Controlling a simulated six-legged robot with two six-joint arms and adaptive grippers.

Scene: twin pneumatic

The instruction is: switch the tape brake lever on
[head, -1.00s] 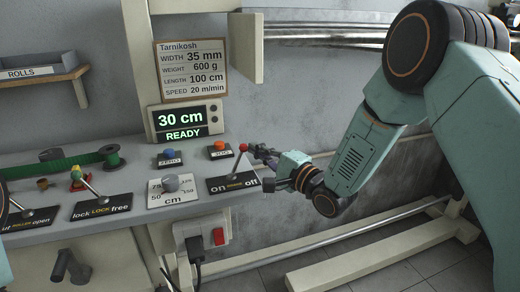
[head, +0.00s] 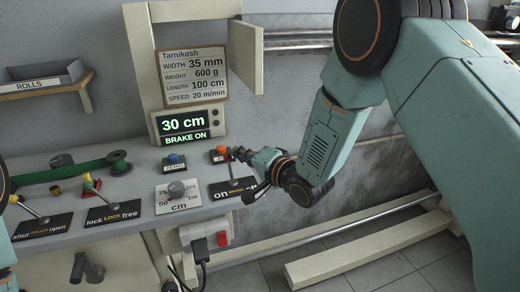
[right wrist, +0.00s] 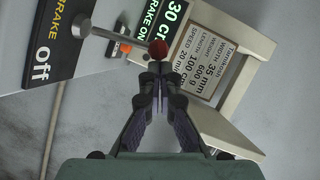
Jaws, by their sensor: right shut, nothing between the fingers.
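The tape brake lever (head: 231,170) is a thin metal stem with a red knob on a black plate (head: 221,195) lettered "on", "BRAKE" and "off". It leans to the "on" side, and the "off" end of the plate is mostly hidden. My right gripper (head: 240,153) is shut and empty, close to the right of the knob. In the right wrist view, the red knob (right wrist: 158,49) is just beyond my closed fingertips (right wrist: 157,68); I cannot tell whether they touch. The display (head: 184,130) reads "30 cm" and "BRAKE ON". My left gripper is out of view.
An orange button (head: 219,156) sits close behind the lever, and a blue ZERO button (head: 173,159) is to its left. A grey dial (head: 177,188), a LOCK lever (head: 97,193) and a green ribbon spool (head: 118,161) stand further left. A red switch (head: 223,239) is below the bench edge.

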